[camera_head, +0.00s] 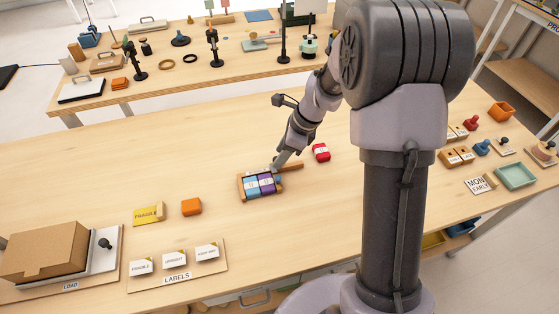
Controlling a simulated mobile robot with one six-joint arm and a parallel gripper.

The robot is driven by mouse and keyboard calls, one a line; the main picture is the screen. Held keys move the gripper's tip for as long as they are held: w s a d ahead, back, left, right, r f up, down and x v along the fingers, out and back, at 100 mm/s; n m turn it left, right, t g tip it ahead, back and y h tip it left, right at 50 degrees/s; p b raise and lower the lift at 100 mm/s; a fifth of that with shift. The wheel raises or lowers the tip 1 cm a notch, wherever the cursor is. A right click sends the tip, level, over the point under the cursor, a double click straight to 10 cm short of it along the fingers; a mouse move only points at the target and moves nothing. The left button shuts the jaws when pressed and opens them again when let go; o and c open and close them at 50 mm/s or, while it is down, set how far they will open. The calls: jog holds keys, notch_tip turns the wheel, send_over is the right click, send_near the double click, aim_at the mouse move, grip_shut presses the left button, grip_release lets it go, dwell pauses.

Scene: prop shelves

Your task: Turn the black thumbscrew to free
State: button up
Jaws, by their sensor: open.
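My arm reaches over the near table to a small wooden tray (241,190). My gripper (276,169) is open at the tray's back right edge, close above it. The tray holds a blue block (252,190) and a purple block (267,184), side by side. A wooden bar (290,166) extends right from the tray's back edge. I cannot make out a black thumbscrew with certainty; the gripper covers part of the tray's edge. A black knob (104,243) stands on the white plate of the LOAD board at the left front.
The LABELS board (205,276) is in front. A cardboard box (45,250) sits on the LOAD board. The table's left back is clear.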

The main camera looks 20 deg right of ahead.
jog(key=shift+w+a+f, duration=0.1)
jog(key=shift+a+f, duration=0.15)
jog(key=shift+f, duration=0.3)
grip_shut()
